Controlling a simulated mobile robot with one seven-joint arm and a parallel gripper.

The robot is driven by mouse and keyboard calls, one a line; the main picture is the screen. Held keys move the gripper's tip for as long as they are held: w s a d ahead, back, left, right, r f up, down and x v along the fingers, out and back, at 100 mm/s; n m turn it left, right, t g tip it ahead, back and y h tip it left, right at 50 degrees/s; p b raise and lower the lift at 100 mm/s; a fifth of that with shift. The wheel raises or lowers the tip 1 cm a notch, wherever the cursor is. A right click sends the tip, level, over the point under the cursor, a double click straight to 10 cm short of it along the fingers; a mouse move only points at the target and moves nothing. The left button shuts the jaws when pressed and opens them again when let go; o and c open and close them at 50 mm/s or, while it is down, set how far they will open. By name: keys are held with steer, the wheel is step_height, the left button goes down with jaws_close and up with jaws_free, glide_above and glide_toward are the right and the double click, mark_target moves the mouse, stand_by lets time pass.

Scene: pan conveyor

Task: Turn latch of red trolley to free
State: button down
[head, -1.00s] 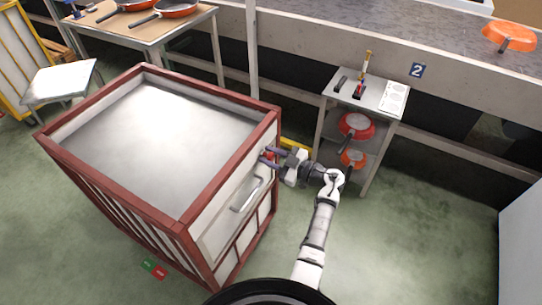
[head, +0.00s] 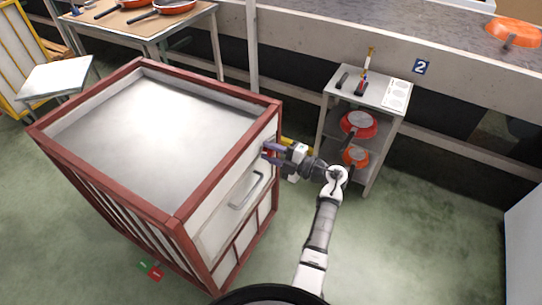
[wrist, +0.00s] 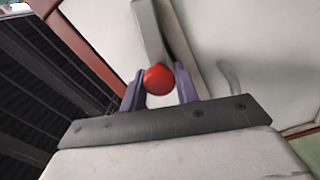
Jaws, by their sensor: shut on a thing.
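The red trolley (head: 172,222) stands left of centre in the head view, with a red frame, a pale flat inside and a handle (head: 246,191) on its near-right face. The latch shows in the wrist view as a red ball knob (wrist: 158,79) in front of a grey bar (wrist: 150,35) on the pale panel. My gripper (head: 268,151) is at the upper part of that face. In the wrist view my gripper (wrist: 160,88) has its two purple fingers on either side of the red knob, shut on it. The fingers hide part of the latch in the head view.
A small shelf stand (head: 372,84) with red pans (head: 358,125) stands right of my gripper, close to my arm. A long counter (head: 400,48) runs along the back. A green and red floor marker (head: 150,270) lies by the trolley. Open green floor lies at right.

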steer(key=shift+f+n+b, duration=0.15)
steer(key=shift+n+b, duration=0.9)
steer(key=shift+n, duration=0.55)
steer(key=c, duration=1.1)
jaws_free()
steer(key=b+v, duration=0.2)
steer(key=v, duration=1.2)
